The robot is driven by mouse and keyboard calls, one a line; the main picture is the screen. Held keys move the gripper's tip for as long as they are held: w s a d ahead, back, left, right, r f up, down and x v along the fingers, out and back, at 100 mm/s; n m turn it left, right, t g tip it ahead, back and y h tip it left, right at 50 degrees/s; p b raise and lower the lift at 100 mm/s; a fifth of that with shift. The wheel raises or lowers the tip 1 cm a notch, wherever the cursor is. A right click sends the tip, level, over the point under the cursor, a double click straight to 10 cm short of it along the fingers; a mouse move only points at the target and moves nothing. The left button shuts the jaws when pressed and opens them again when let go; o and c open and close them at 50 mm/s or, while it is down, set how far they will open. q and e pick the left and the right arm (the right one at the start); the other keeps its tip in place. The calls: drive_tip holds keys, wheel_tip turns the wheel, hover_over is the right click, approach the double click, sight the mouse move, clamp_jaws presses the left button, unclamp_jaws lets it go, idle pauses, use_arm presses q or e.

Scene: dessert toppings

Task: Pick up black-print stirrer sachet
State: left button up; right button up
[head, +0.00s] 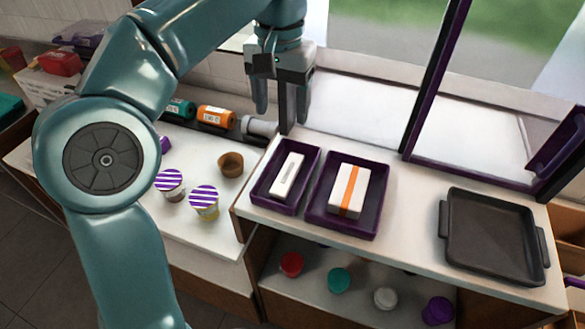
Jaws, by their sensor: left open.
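A slim white sachet with small dark print (288,175), which looks like the black-print stirrer sachet, lies in the left purple tray (257,190) on the counter. A wider white packet with an orange band (348,190) lies in the purple tray to its right (372,218). My left gripper (281,112) hangs fingers down, open and empty, above and behind the left tray, apart from the sachet. My right gripper is not in view.
A dark tray (495,235) sits at the right. Striped-lid cups (205,201) and a brown cup (231,164) stand on the lower counter at left. An orange bottle (215,119) lies behind. A purple window post (433,80) rises behind the trays. Coloured-lid jars (339,279) stand below.

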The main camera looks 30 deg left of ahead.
use_arm(q)
drive_tip(key=b, duration=0.2)
hover_over(288, 172)
drive_tip(key=f, duration=0.9)
drive_tip(key=shift+s+a+f, duration=0.15)
drive_tip(key=shift+s+a, duration=0.2)
drive_tip(key=shift+a, duration=0.05)
drive_tip(key=shift+s+d+f, duration=0.1)
drive_tip(key=shift+d+f, duration=0.1)
drive_tip(key=shift+f, duration=0.3)
drive_tip(key=shift+w+d+f, duration=0.1)
drive_tip(key=shift+w+f, duration=0.1)
drive_tip(key=shift+f, duration=1.1)
drive_tip(key=shift+w+d+f, duration=0.1)
drive_tip(key=shift+w+f, duration=0.1)
drive_tip(key=shift+f, duration=1.1)
drive_tip(key=c, duration=1.1)
